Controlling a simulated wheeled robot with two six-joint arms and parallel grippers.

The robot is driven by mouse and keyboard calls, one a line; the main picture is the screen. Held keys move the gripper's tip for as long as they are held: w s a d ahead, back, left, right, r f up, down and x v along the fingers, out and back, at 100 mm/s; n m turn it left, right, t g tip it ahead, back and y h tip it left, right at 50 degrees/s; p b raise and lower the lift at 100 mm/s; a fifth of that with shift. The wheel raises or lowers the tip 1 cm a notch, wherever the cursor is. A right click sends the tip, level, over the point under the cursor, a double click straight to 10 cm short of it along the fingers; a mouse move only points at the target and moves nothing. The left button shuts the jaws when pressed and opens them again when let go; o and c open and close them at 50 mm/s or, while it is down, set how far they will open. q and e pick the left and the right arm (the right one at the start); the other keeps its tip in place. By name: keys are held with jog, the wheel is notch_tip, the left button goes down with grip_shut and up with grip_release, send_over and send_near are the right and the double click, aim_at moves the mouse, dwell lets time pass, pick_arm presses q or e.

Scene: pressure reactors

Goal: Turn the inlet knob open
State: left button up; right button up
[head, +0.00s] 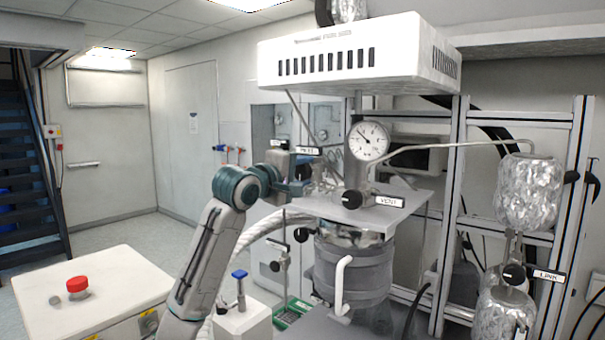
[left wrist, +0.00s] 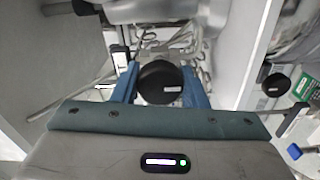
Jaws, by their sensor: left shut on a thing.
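The inlet knob is a round black knob (left wrist: 160,83) with a small white mark, in the middle of the left wrist view. My left gripper's blue fingers stand on both sides of it (left wrist: 160,92) and are shut on it. In the head view my left gripper (head: 296,186) reaches in from the left at the reactor's top plate (head: 405,212) and hides the knob. A small white label (head: 307,150) shows just above the gripper; its text is too small to read surely. My right gripper is in neither view.
A pressure gauge (head: 369,141) and a black vent knob (head: 351,200) stand right of my gripper. Another black knob (head: 301,235) hangs below it. A white box housing (head: 360,55) overhangs the reactor. A white cabinet with a red button (head: 77,283) stands at front left.

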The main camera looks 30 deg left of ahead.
pick_arm(q)
jog(key=o, duration=1)
jog(key=shift+c, duration=0.2)
jog(key=shift+s+a+f+b, duration=0.1)
jog(key=shift+s+b, duration=0.15)
jog(key=shift+b, duration=0.05)
jog(key=s+b, duration=0.5)
jog(key=s, duration=0.5)
jog(key=shift+a+b, duration=0.35)
